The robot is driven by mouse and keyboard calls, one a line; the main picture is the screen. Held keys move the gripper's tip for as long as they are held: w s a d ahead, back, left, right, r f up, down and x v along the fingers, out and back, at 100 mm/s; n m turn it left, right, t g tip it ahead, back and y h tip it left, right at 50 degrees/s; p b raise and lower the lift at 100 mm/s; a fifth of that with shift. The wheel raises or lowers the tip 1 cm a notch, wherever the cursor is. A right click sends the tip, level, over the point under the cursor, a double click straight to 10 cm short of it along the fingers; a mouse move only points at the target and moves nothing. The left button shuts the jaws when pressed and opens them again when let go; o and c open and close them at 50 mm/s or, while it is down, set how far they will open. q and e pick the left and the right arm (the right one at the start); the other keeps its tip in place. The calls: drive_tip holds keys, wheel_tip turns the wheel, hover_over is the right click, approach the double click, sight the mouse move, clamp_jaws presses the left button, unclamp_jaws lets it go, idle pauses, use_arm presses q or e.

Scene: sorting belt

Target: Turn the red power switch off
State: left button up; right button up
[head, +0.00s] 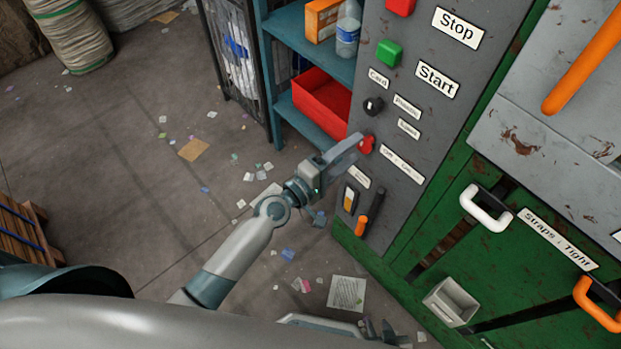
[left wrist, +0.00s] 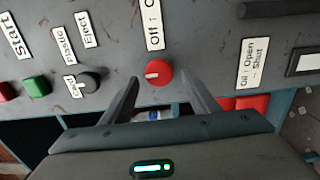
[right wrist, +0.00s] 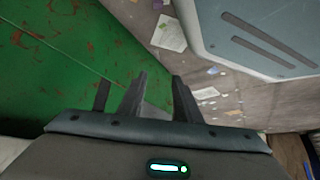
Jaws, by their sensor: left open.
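The red power switch (head: 366,144) is a round knob on the grey control panel (head: 404,117), beside an Off/On label. In the left wrist view the knob (left wrist: 158,73) shows a short white mark pointing left in the picture. My left gripper (left wrist: 160,84) is open, one finger on each side of the knob's lower part. I cannot tell whether they touch it. In the head view my left gripper (head: 350,152) reaches the knob from the left. My right gripper (right wrist: 158,78) is open and empty, low near the green machine front (right wrist: 65,70).
A black knob (head: 373,106) and green Start button (head: 389,53) sit above the switch. A rocker (head: 349,198) and orange-handled lever (head: 369,212) are below. A shelf with a red bin (head: 315,105) stands left of the panel. The floor has scattered scraps.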

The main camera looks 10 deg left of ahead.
use_arm(q)
drive_tip(key=b+v, duration=0.3)
drive_tip(key=v, duration=1.3)
drive_tip(key=shift+b, duration=0.35)
use_arm(e)
drive_tip(key=shift+w+d+f+g, duration=0.5)
drive_tip(key=shift+d+f+g, duration=0.15)
drive_tip(key=shift+d, duration=0.2)
use_arm(q)
drive_tip(key=s+a+f+m+g+y, duration=0.1)
drive_tip(key=a+f+m+g+y, duration=0.15)
drive_tip(key=f, duration=1.15)
drive_tip(key=s+a+f+m+g+y, duration=0.1)
drive_tip(key=a+f+m+g+y, duration=0.2)
drive_tip(key=f, duration=1.1)
drive_tip(key=s+a+f+m+g+y, duration=0.1)
drive_tip(key=s+f+m+y, duration=0.1)
drive_tip(key=s+f+m, duration=0.2)
drive_tip(key=s+a+f+m+g+y, duration=0.1)
drive_tip(key=s+f+m, duration=0.3)
drive_tip(key=s+f, duration=0.7)
wheel_tip(320, 180, down, 5)
drive_tip(key=shift+r+g+y, duration=0.15)
drive_tip(key=shift+g+y, duration=0.2)
drive_tip(key=shift+g, duration=0.4)
